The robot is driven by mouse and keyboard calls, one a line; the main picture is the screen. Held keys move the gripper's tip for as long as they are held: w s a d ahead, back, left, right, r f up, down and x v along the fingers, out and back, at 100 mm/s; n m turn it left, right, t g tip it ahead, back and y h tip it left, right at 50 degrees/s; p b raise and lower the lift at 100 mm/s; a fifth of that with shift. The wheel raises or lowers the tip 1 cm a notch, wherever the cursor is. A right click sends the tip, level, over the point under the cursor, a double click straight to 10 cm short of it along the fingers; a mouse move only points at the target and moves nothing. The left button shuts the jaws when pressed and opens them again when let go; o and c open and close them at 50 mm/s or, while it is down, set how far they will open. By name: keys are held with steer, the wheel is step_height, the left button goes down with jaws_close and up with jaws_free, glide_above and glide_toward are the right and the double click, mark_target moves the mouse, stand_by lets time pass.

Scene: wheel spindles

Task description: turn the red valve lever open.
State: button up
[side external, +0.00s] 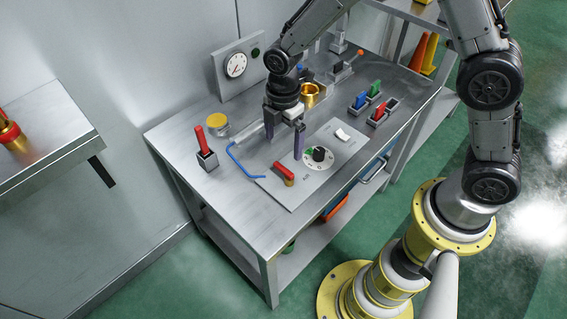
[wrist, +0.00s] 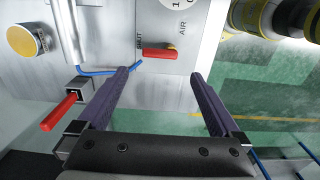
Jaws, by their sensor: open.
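The red valve lever (side external: 284,172) sits on a brass-coloured base at the front corner of a pale panel on the bench. In the wrist view the lever (wrist: 158,54) lies sideways, its left end near a "SHUT" label and its right end on the round base. My gripper (side external: 283,145) is open and empty, fingers pointing down above the panel, up and behind the lever in the side view. In the wrist view the lever shows just beyond and between my fingertips (wrist: 160,73), apparently apart from them.
A black knob (side external: 319,154) on a dial and a white switch (side external: 342,135) share the panel (side external: 308,187). A blue hose (side external: 243,167) runs left of it.

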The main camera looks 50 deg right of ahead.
mark_target(284, 169)
step_height(284, 169, down, 9)
steer(key=shift+f, duration=0.15)
stand_by(0.4)
steer(key=c, duration=1.2)
steer(key=shift+o, duration=0.2)
